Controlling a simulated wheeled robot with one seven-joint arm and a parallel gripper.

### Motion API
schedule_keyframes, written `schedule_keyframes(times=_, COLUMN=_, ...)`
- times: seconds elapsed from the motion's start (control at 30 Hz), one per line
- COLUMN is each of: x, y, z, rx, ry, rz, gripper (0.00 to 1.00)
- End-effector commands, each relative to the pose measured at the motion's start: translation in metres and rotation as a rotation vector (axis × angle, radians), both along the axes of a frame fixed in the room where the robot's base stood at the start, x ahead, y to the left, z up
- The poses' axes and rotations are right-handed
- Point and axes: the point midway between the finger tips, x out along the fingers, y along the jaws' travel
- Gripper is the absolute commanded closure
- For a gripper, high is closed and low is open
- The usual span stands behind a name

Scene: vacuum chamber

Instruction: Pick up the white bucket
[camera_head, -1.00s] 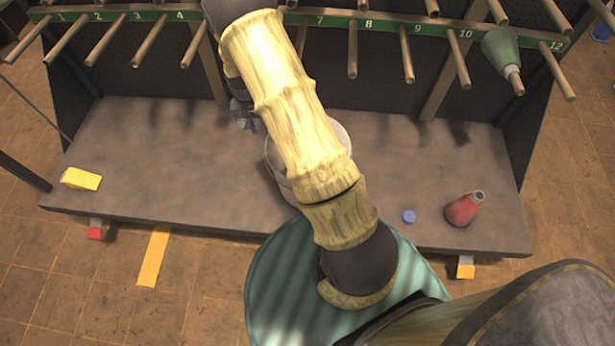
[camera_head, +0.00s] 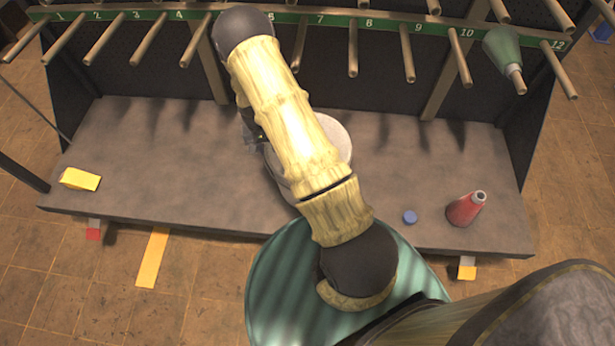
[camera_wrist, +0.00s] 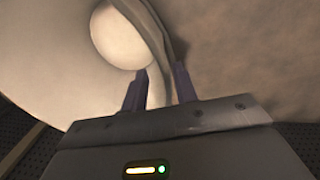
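The white bucket (camera_head: 339,137) stands on the grey bench, partly hidden behind my arm. In the wrist view, the bucket (camera_wrist: 60,60) fills the left side, and its pale round inside shows at the top. My gripper (camera_wrist: 160,80) has its two dark fingers apart, one on each side of the bucket's rim and wall. A gap shows beside the wall, so the fingers look open around it. In the head view, the gripper (camera_head: 256,140) is at the bucket's left side, mostly hidden by my arm.
A red bottle (camera_head: 465,209) and a blue cap (camera_head: 410,217) are on the bench's right. A yellow block (camera_head: 80,179) lies at its left. A numbered green rack (camera_head: 285,18) with pegs runs above; a green bottle (camera_head: 503,52) hangs there. The bench (camera_head: 170,150) left of the bucket is clear.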

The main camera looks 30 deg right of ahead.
Motion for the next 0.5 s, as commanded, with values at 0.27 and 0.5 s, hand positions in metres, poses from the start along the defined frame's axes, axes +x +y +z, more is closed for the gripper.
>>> schedule_keyframes(times=0.27, x=-0.005, y=-0.003, z=-0.025, rx=0.0, ry=0.004, rz=0.0, gripper=0.71)
schedule_keyframes(times=0.5, x=-0.006, y=-0.005, z=-0.051, rx=0.0, ry=0.002, rz=0.0, gripper=0.71)
